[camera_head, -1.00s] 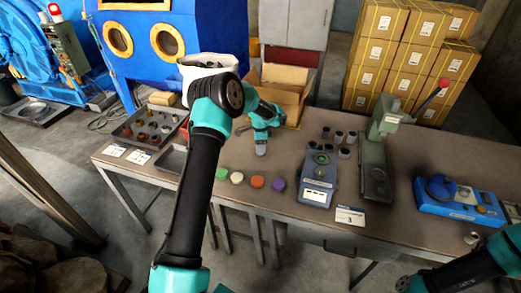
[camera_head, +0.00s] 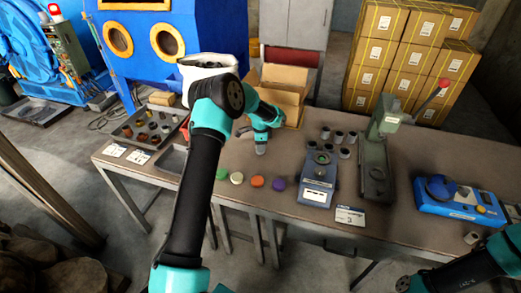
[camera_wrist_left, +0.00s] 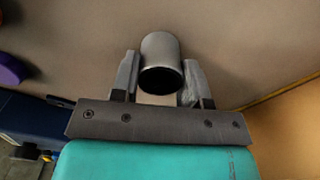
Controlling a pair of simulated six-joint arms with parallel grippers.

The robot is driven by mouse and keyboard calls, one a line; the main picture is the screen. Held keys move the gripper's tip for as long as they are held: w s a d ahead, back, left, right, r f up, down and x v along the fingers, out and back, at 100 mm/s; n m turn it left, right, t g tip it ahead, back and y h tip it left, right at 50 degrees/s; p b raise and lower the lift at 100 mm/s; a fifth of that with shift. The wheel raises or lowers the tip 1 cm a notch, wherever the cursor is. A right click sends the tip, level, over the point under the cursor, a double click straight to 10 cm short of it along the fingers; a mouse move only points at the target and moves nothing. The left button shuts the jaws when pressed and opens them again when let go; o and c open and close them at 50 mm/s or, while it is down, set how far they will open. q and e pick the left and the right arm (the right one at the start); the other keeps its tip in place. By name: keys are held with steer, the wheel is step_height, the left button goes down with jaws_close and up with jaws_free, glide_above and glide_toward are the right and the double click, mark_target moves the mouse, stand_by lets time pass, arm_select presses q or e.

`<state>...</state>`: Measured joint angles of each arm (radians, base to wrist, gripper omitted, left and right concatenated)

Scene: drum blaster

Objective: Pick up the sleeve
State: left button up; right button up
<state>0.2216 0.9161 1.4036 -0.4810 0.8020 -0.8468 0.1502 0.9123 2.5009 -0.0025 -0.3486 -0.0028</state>
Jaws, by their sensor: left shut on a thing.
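My left gripper (camera_head: 261,146) is over the table left of the blue gauge-like device. In the left wrist view the left gripper (camera_wrist_left: 160,88) is shut on a grey cylindrical sleeve (camera_wrist_left: 161,48), with one finger on each side and its dark open end facing the camera. In the head view the held sleeve is too small to tell apart from the gripper tip. Several other grey sleeves (camera_head: 339,136) stand behind the blue device. My right arm shows at the lower right, but its gripper is not in view.
The blue device (camera_head: 318,182) and a green press (camera_head: 375,170) stand to the right. Coloured discs (camera_head: 257,181) lie near the front edge. A cardboard box (camera_head: 283,90) is behind the gripper. A parts tray (camera_head: 152,127) sits left. A blue machine (camera_head: 455,198) stands far right.

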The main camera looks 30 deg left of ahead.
arm_select(q)
steer(key=shift+c, duration=0.9)
steer(key=shift+r, duration=0.1)
steer(key=shift+r, duration=0.45)
step_height(320, 180, up, 3)
steer(key=shift+f, duration=0.15)
steer(key=s+d, duration=0.2)
steer(key=s, duration=0.2)
steer(key=s+d+r, duration=0.1)
steer(key=s+d, duration=0.2)
steer(key=s, duration=0.2)
steer(key=s+d, duration=0.3)
steer(key=s, duration=0.1)
steer(key=shift+s+d+r, duration=0.15)
steer(key=shift+s, duration=0.15)
steer(key=w+d+r+n, duration=0.2)
steer(key=d+r+n, duration=0.5)
steer(key=d+r, duration=0.3)
steer(key=d, duration=0.4)
steer(key=shift+w+n, duration=0.3)
